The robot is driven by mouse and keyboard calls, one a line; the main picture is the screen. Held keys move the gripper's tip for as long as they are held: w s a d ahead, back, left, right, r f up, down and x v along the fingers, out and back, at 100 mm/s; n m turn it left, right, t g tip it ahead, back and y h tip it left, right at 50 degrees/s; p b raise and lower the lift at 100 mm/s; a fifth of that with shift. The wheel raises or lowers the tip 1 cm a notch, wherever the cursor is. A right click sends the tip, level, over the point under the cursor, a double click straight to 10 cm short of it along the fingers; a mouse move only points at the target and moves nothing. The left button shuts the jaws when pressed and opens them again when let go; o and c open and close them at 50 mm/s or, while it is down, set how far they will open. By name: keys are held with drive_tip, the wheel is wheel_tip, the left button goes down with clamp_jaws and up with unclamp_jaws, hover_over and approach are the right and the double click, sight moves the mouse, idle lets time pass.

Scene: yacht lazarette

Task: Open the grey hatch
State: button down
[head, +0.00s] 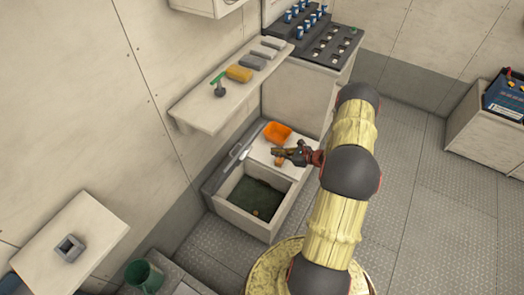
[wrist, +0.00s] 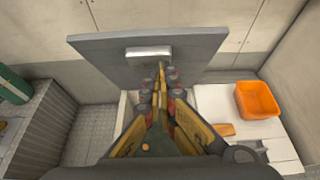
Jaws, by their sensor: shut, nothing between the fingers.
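The grey hatch (head: 232,160) stands raised on the wall side of a pale locker, its edge towards the head camera. In the wrist view the hatch (wrist: 200,50) is upright, with a light bar handle (wrist: 148,53) on its face. The locker opening (head: 247,197) is uncovered and shows a dark green inside with a small object at the bottom. My gripper (head: 276,151) is right of the hatch, above the locker. In the wrist view its fingers (wrist: 160,70) are together and empty, pointing at the hatch below the handle. Contact with the hatch cannot be told.
An orange bin (head: 277,133) and a small orange piece (wrist: 222,129) are on the white top beside the opening. A shelf (head: 205,112) with several small items juts from the wall above. Floor to the right is clear.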

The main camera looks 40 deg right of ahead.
drive_tip(key=w+r+b+x, duration=0.1)
drive_tip(key=r+b+x, duration=0.1)
drive_tip(key=x, duration=1)
drive_tip(key=shift+w+a+r+b, duration=0.2)
drive_tip(key=shift+a+r+b, duration=0.1)
drive_tip(key=shift+b, duration=0.15)
drive_tip(key=w+a+r, duration=0.2)
drive_tip(key=w, duration=0.3)
drive_tip(key=w+a+r, duration=0.1)
drive_tip(key=w+a, duration=0.1)
drive_tip(key=w, duration=0.3)
drive_tip(key=shift+w+a+r+g, duration=0.25)
drive_tip(key=shift+w+r+g, duration=0.05)
drive_tip(key=shift+r+g, duration=0.1)
